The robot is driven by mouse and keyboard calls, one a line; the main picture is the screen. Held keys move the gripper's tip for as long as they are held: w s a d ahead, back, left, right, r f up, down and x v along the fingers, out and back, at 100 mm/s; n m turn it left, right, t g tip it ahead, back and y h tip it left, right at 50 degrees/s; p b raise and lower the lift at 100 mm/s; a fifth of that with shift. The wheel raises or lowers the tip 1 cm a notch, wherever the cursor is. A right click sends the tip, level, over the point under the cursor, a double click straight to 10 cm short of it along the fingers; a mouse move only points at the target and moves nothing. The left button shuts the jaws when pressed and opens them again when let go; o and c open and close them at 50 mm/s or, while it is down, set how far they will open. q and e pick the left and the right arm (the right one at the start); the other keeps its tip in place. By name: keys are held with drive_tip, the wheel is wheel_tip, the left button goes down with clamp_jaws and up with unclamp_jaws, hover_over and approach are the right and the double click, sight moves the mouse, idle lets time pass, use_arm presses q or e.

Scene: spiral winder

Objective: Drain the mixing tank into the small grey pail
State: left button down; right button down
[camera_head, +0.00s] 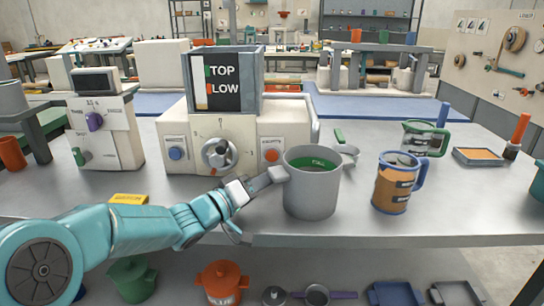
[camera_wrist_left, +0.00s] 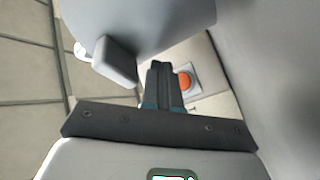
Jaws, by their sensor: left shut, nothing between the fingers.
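A grey round pail (camera_head: 312,200) stands near the table's front edge, with a green marked band on its inner wall. It has a block-like lug on its left side and fills the top of the left wrist view (camera_wrist_left: 140,22). My left gripper (camera_head: 266,180) is shut and empty just left of the pail, close to that lug; its fingers (camera_wrist_left: 160,68) show in the wrist view. Whether they touch the lug is unclear. Behind stands a white machine with a dial and a boxy grey tank (camera_head: 273,70) on top; I cannot tell for sure that this is the mixing tank. My right gripper is out of view.
An orange button (camera_head: 271,156) and a blue button (camera_head: 175,154) are on the machine's front. An orange-brown jug (camera_head: 392,190) and a green-rimmed jug (camera_head: 426,138) stand right of the pail. A yellow block (camera_head: 129,199) lies at the left. Table between jugs and right tray is clear.

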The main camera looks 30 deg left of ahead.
sight(272, 156)
use_arm(q)
drive_tip(key=w, duration=0.1)
drive_tip(key=w+a+p, duration=0.1)
drive_tip(key=w+a, duration=0.1)
drive_tip(key=w, duration=0.1)
drive_tip(key=shift+w+a+r+p, duration=0.15)
drive_tip(key=shift+a+p, duration=0.1)
drive_tip(key=shift+p, duration=0.15)
drive_tip(key=shift+w+a, duration=0.35)
drive_tip(key=shift+w, duration=0.15)
drive_tip(key=shift+p, duration=0.3)
idle(1.0)
drive_tip(key=shift+w+a+p, duration=0.1)
drive_tip(key=shift+w+p, duration=0.15)
drive_tip(key=shift+p, duration=0.1)
drive_tip(key=shift+w+a, duration=0.1)
drive_tip(key=shift+w+a+p, duration=0.25)
drive_tip(key=shift+w+p, duration=0.1)
drive_tip(key=shift+p, duration=0.15)
idle(4.5)
